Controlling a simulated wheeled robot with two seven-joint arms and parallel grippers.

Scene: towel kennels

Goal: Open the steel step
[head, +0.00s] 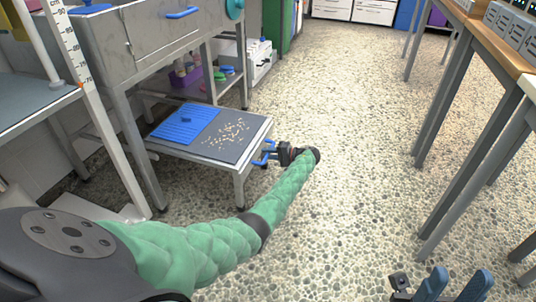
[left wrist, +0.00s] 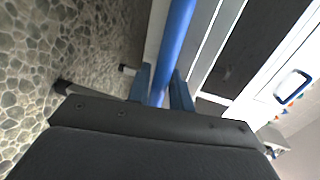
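The steel step (head: 239,172) is a low steel stand on legs, left of centre in the head view. Its top bears a ribbed blue mat and a dark mat strewn with small crumbs. A blue handle (head: 260,161) is at its right edge. My left gripper (head: 271,152) is at this handle. In the left wrist view the blue bar of the handle (left wrist: 175,40) runs between its two fingers, which sit close on both sides and look shut on it. My right gripper (head: 453,284) is open and empty at the lower right, over the floor.
A steel cabinet (head: 150,40) with a blue handle (head: 182,13) stands behind the step, with a purple bin (head: 186,77) on its lower shelf. Benches with grey legs (head: 452,145) line the right side. The pebbled floor between (head: 360,130) is clear.

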